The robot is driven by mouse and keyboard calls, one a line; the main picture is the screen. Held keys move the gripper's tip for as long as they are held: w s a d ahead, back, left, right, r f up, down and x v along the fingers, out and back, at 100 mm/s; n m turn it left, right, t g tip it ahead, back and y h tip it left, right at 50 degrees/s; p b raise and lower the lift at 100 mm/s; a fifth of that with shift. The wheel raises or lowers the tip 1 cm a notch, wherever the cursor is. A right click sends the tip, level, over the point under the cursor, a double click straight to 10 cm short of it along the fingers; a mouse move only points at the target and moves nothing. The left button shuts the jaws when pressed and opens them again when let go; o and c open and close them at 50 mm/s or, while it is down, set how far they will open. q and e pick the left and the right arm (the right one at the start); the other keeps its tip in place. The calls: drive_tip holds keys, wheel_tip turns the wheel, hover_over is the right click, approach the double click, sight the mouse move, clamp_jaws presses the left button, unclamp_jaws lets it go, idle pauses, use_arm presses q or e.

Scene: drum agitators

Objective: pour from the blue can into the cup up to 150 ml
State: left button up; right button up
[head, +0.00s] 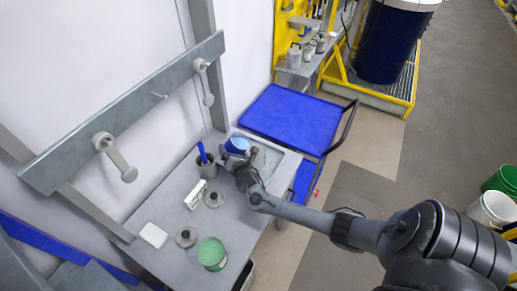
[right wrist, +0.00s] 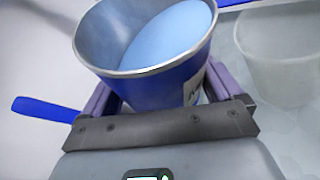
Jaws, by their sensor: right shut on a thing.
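The blue can (right wrist: 150,88) has a metal rim and holds light blue liquid. My right gripper (head: 240,162) is shut around the can's side, with a purple finger on each side in the right wrist view. In the head view the blue can (head: 236,147) is over the back right part of the grey table. In the right wrist view the liquid lies closer to the can's far right rim, so the can looks tilted. A translucent cup (right wrist: 281,55) stands just right of the can, apart from it; its marks are not readable. My left gripper is not in view.
A grey pot (head: 207,168) with a blue-handled tool stands left of the can. A white box (head: 195,194), two grey round pieces, a white block (head: 153,235) and a green-topped tin (head: 212,254) are on the table. A blue cart (head: 290,118) stands behind.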

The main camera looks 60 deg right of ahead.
sight(234, 145)
drive_tip(key=shift+d+r, duration=0.15)
drive_tip(key=shift+r, duration=0.4)
drive_tip(key=shift+s+r, duration=0.15)
drive_tip(key=shift+r, duration=0.15)
drive_tip(key=shift+r+m+p, duration=0.3)
drive_tip(key=shift+r, duration=0.1)
drive_tip(key=shift+d+r, duration=0.1)
drive_tip(key=shift+r, duration=0.2)
drive_tip(key=shift+s+r, duration=0.1)
drive_tip(key=shift+r, duration=0.25)
drive_tip(key=shift+m+t, duration=0.3)
drive_tip(key=shift+r, duration=0.1)
